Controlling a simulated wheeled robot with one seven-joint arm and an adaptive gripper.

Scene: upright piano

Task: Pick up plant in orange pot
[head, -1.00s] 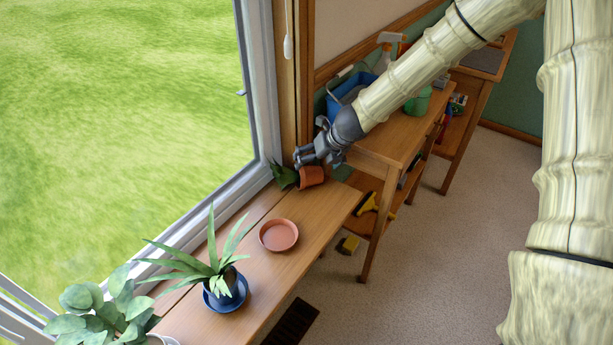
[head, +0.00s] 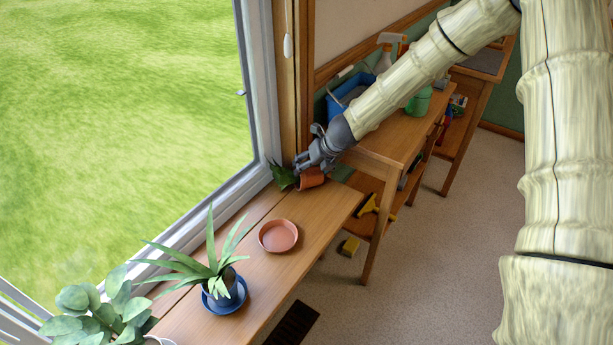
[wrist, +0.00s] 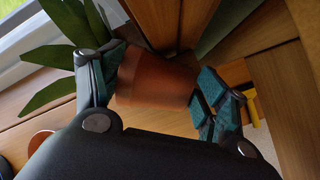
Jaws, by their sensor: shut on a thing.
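The orange pot (head: 311,178) is tipped on its side at the far end of the wooden window ledge, with its green leaves (head: 284,176) pointing left toward the window frame. My gripper (head: 305,167) is at the pot. In the wrist view the pot (wrist: 155,80) lies between the fingers of my gripper (wrist: 160,76), and they are shut on it. The leaves (wrist: 68,22) pass beside and behind the left finger. Whether the pot touches the ledge is hard to tell.
An empty orange saucer (head: 278,236) and a spiky plant in a blue pot (head: 220,287) stand nearer on the ledge. A leafy plant (head: 105,310) is nearest. A wooden table (head: 385,150) with a blue bucket (head: 345,92) and a spray bottle (head: 386,55) stands beyond.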

